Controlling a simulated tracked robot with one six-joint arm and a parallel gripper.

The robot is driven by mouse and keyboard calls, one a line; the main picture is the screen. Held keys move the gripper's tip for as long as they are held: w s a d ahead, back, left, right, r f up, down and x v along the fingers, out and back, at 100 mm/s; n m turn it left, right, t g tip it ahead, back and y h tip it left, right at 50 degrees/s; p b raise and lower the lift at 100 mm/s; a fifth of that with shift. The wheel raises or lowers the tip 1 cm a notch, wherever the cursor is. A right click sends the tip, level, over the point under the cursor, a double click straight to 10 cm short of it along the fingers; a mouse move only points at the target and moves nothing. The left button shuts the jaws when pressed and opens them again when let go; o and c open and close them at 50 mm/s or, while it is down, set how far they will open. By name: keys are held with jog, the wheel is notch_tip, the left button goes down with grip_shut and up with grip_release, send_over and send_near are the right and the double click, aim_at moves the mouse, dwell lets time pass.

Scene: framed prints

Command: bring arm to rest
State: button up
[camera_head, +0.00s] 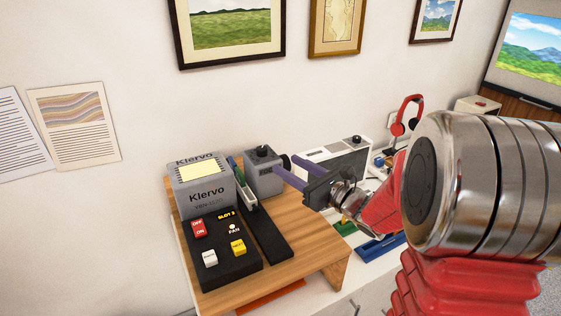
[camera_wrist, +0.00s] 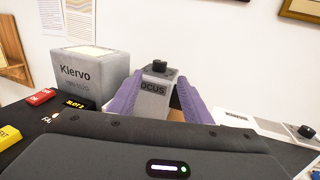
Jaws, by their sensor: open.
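My gripper (camera_head: 288,171) is open, with two purple fingers spread apart above the wooden stand. In the head view it reaches in from the right, its fingers by a small grey box with a black knob (camera_head: 264,172). In the wrist view my gripper (camera_wrist: 175,98) shows the same grey box (camera_wrist: 157,83), lettered "OCUS" in the visible part, between and beyond the fingertips. I cannot tell whether a finger touches the box. Nothing is seen held. My red and silver arm covers the right of the head view.
A grey Klervo device (camera_head: 207,196) with a black button panel (camera_head: 222,250) stands on the wooden stand (camera_head: 308,262), left of my gripper. A white device (camera_head: 340,158) and red headphones (camera_head: 408,113) are behind. Framed prints (camera_head: 335,25) hang on the wall.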

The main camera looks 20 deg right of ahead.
jog(key=shift+v, duration=0.8)
jog(key=shift+a, duration=0.1)
